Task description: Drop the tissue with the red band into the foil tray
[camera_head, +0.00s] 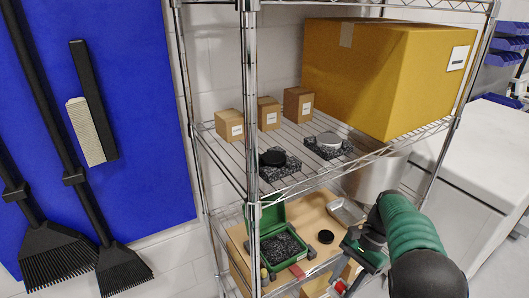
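The foil tray (346,211) is a small silver tray on the lower shelf, just left of my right arm. My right gripper (352,272), on a green and black arm from the right, is low in the picture, in front of the lower shelf and below the tray. A small red patch (340,287) shows at its fingers; I cannot tell whether it is a tissue band or part of the gripper. The finger gap is too small and covered to read. A flat red piece (297,271) lies near the green case. No tissue is clearly recognisable. My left gripper is not in view.
An open green case (270,240) with dark foam and a black disc (325,237) share the lower shelf. Above are foam pads with a black disc (273,158) and silver disc (328,140), small cartons (269,114) and a large box (385,75). A metal post (250,120) stands in front.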

